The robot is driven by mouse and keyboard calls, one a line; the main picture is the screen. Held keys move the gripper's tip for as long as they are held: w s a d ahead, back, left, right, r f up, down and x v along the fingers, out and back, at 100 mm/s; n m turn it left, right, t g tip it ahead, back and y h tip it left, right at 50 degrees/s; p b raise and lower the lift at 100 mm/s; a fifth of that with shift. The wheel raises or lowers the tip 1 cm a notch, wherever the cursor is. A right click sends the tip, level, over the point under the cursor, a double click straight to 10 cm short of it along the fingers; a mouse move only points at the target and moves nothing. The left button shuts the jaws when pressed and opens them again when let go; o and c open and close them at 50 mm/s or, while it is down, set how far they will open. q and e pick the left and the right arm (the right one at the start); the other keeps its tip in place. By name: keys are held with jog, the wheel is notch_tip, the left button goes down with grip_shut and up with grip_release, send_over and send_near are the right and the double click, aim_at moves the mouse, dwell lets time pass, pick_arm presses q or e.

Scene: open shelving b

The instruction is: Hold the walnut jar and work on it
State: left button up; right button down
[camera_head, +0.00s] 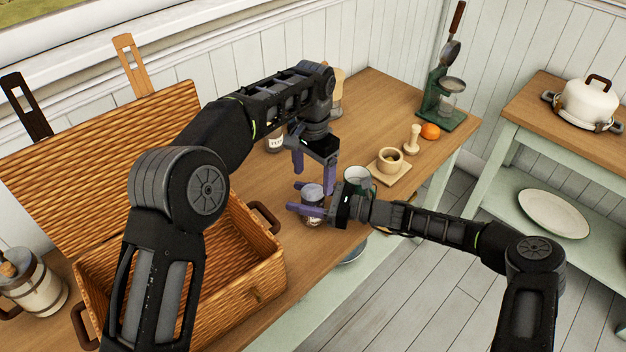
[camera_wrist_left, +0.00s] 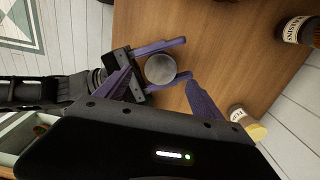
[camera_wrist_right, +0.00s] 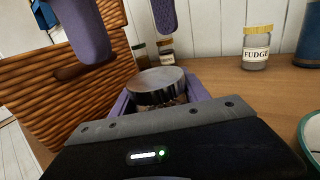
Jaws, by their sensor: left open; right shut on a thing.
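The walnut jar (camera_head: 313,194) is a small clear jar with a grey metal lid, upright near the table's front edge. My right gripper (camera_head: 296,198) is shut around its sides; the jar's lower part is partly hidden by the fingers. In the right wrist view the lid (camera_wrist_right: 158,82) sits on top, with dark brown contents below it. My left gripper (camera_head: 315,172) is open, pointing down above the jar. In the left wrist view the round lid (camera_wrist_left: 160,68) lies between its spread fingertips, and it does not appear to touch them.
A large open wicker basket (camera_head: 258,293) stands left of the jar. A green-rimmed mug (camera_head: 357,175) is just behind my right gripper. A mortar on a board (camera_head: 389,172), pestle (camera_head: 412,139), orange (camera_head: 430,131) and green press (camera_head: 436,112) stand right.

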pick_arm(q)
jog(key=o, duration=0.5)
pick_arm(e)
jog(key=shift+c, duration=2.3)
grip_release()
pick_arm(q)
notch_tip(320, 180, down, 2)
jog(key=shift+b, duration=1)
pick_arm(e)
jog(key=v, duration=0.7)
jog(key=shift+s+d, duration=0.1)
jog(key=shift+d, duration=0.3)
